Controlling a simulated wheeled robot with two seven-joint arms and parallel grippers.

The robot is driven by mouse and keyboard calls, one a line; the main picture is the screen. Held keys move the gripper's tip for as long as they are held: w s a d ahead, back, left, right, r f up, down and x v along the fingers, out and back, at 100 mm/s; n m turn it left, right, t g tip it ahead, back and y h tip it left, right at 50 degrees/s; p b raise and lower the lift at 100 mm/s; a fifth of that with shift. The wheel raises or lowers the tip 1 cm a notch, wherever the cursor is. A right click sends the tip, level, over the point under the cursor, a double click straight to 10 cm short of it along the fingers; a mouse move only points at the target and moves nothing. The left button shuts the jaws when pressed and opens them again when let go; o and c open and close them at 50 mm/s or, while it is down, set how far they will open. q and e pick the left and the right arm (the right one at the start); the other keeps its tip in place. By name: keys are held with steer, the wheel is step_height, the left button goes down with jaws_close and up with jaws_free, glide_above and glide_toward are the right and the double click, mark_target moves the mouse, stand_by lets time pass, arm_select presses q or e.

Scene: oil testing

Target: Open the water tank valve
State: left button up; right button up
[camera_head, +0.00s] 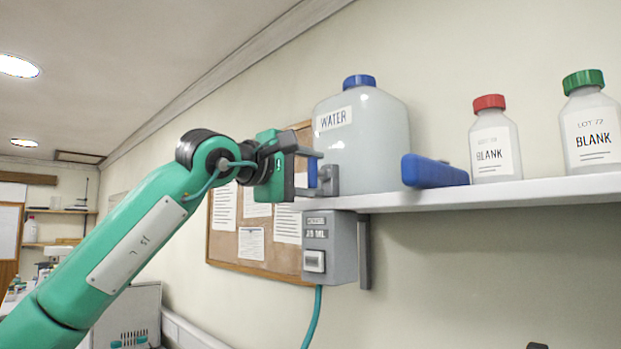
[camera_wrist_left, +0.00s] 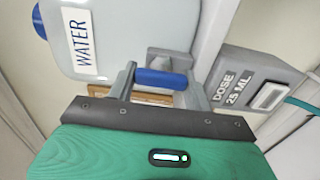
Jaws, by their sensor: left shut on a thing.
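The water tank (camera_head: 365,145) is a translucent jug with a blue cap and a WATER label, standing on the left end of the white shelf. It also shows in the left wrist view (camera_wrist_left: 128,40). A grey valve fitting (camera_head: 327,180) sits at its lower front, with a blue valve handle (camera_head: 312,172). My left gripper (camera_head: 308,172) is at the valve. In the left wrist view its two grey fingers (camera_wrist_left: 162,84) are shut on the blue handle (camera_wrist_left: 165,78), which lies across between them. The handle's far side is partly hidden in the head view. My right gripper is not in view.
A grey dosing box (camera_head: 330,245) with a hose hangs under the shelf (camera_head: 480,193), close to my left gripper. It is labelled DOSE 25 ML in the wrist view. A blue block (camera_head: 434,171) and red-capped (camera_head: 493,145) and green-capped (camera_head: 590,130) bottles stand right.

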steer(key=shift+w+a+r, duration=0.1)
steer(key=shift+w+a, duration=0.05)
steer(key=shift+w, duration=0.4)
arm_select(q)
steer(key=o, duration=1)
steer(key=shift+a, duration=0.1)
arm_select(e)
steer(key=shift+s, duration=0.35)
